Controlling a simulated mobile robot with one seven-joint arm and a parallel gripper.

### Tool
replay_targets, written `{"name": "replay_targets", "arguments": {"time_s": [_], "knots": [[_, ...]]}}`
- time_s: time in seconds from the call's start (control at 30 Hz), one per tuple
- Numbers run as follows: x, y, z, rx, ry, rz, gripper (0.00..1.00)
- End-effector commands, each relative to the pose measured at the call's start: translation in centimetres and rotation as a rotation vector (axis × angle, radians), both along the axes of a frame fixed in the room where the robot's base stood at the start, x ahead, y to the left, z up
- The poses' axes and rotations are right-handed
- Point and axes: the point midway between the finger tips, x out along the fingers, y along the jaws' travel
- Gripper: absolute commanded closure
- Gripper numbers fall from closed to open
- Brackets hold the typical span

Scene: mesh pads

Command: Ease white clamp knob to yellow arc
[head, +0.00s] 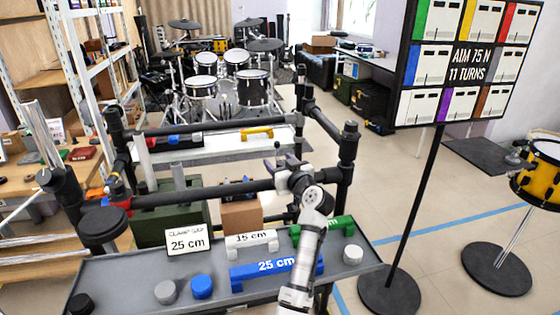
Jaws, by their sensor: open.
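My gripper (284,158), at the end of my white arm, is at the right part of the front black rack bar (220,190), near the right post (347,160). Its dark fingers point up and away and look open; nothing shows between them. My wrist covers part of the bar, so any clamp knob there is hidden or too small to make out. A short white cylinder (353,255) stands at the right end of the grey tray (125,275); I cannot tell whether it is the clamp knob. No yellow arc can be told clearly; a small yellow spot (115,178) shows on the left post.
The tray also holds a blue 25 cm block (277,270), a white 15 cm block (251,241), a green block (322,229), a card (188,242) and several round caps. A signboard (467,62) reads "AIM 75 N 11 TURNS".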

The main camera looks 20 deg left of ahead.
Motion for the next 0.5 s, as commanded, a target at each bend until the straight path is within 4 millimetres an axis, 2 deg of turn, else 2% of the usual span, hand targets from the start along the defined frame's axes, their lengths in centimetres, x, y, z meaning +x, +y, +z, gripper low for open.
{"name": "replay_targets", "arguments": {"time_s": [0.27,0.5], "knots": [[0.08,0.07,0.03,0.000,-0.001,-0.001,0.41],[0.07,0.06,0.03,0.001,-0.001,0.000,0.72]]}}
